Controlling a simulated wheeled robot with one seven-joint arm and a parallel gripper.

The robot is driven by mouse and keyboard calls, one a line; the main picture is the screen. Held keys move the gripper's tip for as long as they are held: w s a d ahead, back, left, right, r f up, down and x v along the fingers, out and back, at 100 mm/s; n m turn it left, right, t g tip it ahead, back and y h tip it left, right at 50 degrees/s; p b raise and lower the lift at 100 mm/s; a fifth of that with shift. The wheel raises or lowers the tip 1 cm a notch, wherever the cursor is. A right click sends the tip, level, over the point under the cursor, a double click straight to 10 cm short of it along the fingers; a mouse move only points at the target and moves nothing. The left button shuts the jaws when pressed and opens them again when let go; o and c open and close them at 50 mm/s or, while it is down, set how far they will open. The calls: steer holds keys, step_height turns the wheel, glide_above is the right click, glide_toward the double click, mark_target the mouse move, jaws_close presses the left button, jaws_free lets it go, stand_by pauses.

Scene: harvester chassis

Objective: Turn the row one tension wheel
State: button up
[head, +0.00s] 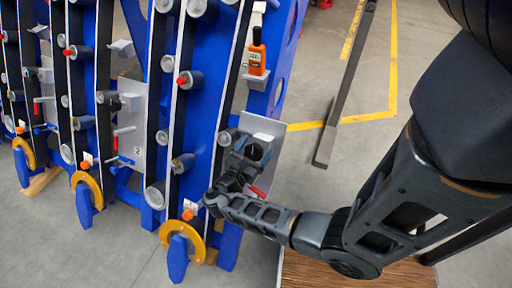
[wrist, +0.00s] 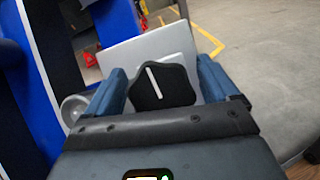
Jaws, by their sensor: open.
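The tension wheel is a black lobed knob (wrist: 160,86) with a white stripe, on a pale grey plate (wrist: 125,55) in the wrist view. My gripper (wrist: 161,72) is open, with one blue finger on each side of the knob; whether they touch it is unclear. In the head view my gripper (head: 248,158) is at the plate (head: 262,128) on the nearest row, largely hiding the wheel. A red handle (head: 258,191) shows just below it.
Blue frames with black belts and rollers (head: 188,80) stand to the left. An orange device (head: 257,58) sits on a bracket above my gripper. A plate marked 2 (head: 131,150) is on the neighbouring row. A dark beam (head: 345,85) crosses otherwise open floor at the right.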

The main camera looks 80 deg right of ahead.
steer(key=shift+d, duration=0.25)
steer(key=c, duration=1)
steer(key=shift+o, duration=0.2)
steer(key=shift+m, duration=0.4)
steer(key=shift+s+a+f+m+g+y+b, duration=0.15)
steer(key=shift+m+g+y+b, duration=0.4)
steer(key=shift+m, duration=1.1)
steer(key=shift+s+m+g+y+b, duration=0.15)
steer(key=shift+m+g+y, duration=0.75)
steer(key=shift+m, duration=0.75)
steer(key=shift+g, duration=0.25)
steer(key=o, duration=1)
steer(key=shift+c, duration=0.2)
